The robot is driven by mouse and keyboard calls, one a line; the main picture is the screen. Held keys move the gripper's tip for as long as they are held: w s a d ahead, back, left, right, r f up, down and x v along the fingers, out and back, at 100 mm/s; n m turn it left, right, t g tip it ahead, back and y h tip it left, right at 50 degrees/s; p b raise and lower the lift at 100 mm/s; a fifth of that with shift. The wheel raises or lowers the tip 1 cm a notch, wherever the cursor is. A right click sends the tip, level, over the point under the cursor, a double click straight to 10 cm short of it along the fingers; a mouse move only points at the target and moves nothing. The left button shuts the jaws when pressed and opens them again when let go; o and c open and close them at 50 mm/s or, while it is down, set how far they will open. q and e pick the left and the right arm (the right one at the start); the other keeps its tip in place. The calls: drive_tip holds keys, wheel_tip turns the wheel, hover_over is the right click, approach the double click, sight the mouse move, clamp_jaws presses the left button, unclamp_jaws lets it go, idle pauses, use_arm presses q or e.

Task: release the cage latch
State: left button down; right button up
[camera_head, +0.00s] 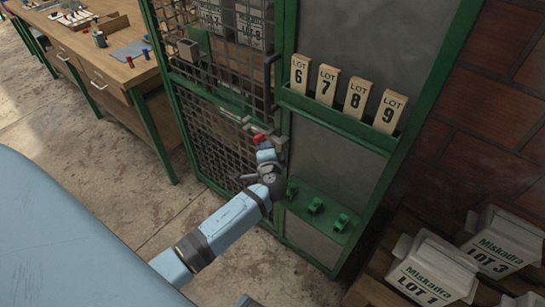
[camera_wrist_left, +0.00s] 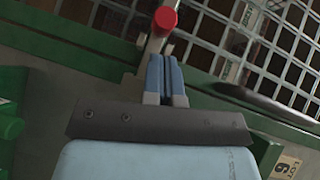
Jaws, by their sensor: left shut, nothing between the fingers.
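The cage latch (camera_head: 258,138) has a red knob and a grey metal bar on the green frame of the mesh cage door (camera_head: 222,75). Its red knob also shows in the left wrist view (camera_wrist_left: 164,19), just beyond my fingertips. My left gripper (camera_head: 266,153) is in front of the latch, its blue fingers pressed together with nothing between them. The fingers also show in the left wrist view (camera_wrist_left: 165,65), with the latch's pale bar by their tips. I cannot tell whether they touch it. My right gripper is not in view.
Lot tags (camera_head: 327,83) stand in a green rack right of the latch. Below are green hooks (camera_head: 315,205). White Miskadra boxes (camera_head: 434,266) sit at lower right. A wooden workbench (camera_head: 115,70) stands left; the floor (camera_head: 110,205) before it is clear.

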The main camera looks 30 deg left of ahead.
use_arm(q)
drive_tip(key=shift+w+a+f, duration=0.1)
drive_tip(key=shift+a+f, duration=0.05)
drive_tip(key=shift+a, duration=0.45)
drive_tip(key=shift+a+f, duration=0.15)
drive_tip(key=shift+a, duration=0.4)
drive_tip(key=a, duration=0.5)
drive_tip(key=shift+w+a, duration=0.15)
drive_tip(key=shift+w, duration=0.05)
